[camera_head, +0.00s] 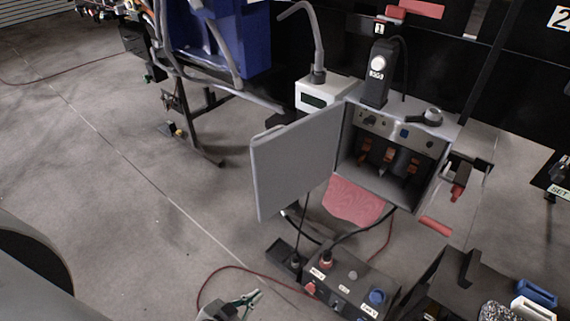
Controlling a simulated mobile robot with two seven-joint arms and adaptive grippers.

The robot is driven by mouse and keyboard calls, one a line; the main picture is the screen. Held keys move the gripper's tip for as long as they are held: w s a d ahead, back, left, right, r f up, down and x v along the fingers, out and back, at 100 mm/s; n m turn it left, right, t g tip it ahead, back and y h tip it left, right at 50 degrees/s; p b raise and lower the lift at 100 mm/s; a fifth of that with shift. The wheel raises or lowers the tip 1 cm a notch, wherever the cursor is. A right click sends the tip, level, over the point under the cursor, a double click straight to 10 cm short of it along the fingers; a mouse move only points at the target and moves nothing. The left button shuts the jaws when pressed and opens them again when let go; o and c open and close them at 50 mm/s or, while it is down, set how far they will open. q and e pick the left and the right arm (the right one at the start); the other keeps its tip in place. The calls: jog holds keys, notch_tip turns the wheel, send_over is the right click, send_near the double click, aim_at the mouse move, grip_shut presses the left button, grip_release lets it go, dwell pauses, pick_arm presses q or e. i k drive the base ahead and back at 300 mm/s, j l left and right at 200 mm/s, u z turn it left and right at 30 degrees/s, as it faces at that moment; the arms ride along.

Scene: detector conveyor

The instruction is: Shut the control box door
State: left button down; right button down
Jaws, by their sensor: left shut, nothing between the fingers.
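The grey control box (442,199) stands at the right of centre with its front open. Its flat grey door (295,165) hangs on the box's left side and stands wide open, swung out to the left. Inside the box I see orange-brown parts and a strip with several small knobs. My left gripper (254,298) is at the bottom edge, below the door and apart from it. It is shut and empty. My right gripper does not show.
A panel with red and blue buttons (350,283) stands below the box, with cables around it. A white device (322,94) sits behind the door, and a dark unit with a round light (378,64) stands on top. Open floor (150,230) lies to the left.

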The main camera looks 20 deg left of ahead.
aim_at(294, 159)
jog(key=k+j+z, duration=0.15)
jog(key=j, duration=0.3)
jog(key=j+z, duration=0.2)
jog(key=j, duration=0.3)
jog(key=k+j+z, duration=0.2)
jog(key=j, duration=0.25)
jog(key=j+z, duration=0.15)
jog(key=j, duration=0.3)
jog(key=j+z, duration=0.45)
jog(key=j, duration=0.5)
jog(key=i+j+z, duration=0.15)
jog(key=j, duration=0.15)
jog(key=i+j+z, duration=0.15)
jog(key=j, duration=0.15)
jog(key=j+z, duration=0.15)
jog(key=j, duration=0.15)
jog(key=i+j+z, duration=0.15)
jog(key=j, duration=0.2)
jog(key=k+z, duration=0.1)
jog(key=k, duration=0.05)
